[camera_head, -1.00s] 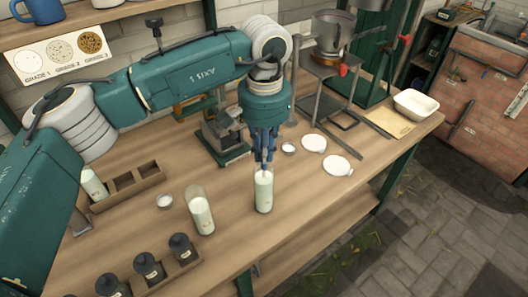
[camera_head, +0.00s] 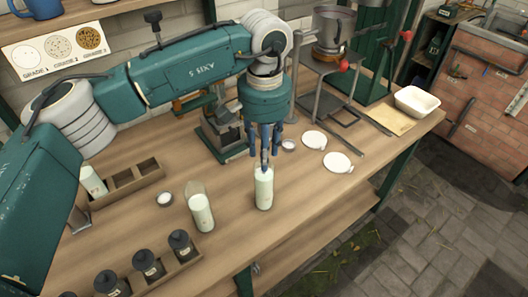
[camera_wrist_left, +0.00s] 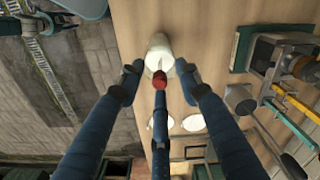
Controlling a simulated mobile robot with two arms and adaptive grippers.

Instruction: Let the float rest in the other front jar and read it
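Two front jars of milk stand on the bench: the right one (camera_head: 264,188) directly below my left gripper, and the left one (camera_head: 201,214) with clear glass above its milk. My left gripper (camera_head: 265,150) points down over the right jar, its blue fingers spread. In the left wrist view the outer fingertips stand apart, with the white jar (camera_wrist_left: 160,50) just beyond. A red-tipped piece (camera_wrist_left: 159,80), perhaps the float's top, shows between them at the jar mouth. The rest of the float is not clearly visible, and any reading is too small to see.
A wooden rack (camera_head: 124,183) with another milk jar (camera_head: 93,181) stands at left. Several black-lidded bottles (camera_head: 180,245) stand in front. White discs (camera_head: 314,139) and a small dish (camera_head: 165,199) lie on the bench. A white tray (camera_head: 417,102) is at far right. The bench's front edge is near.

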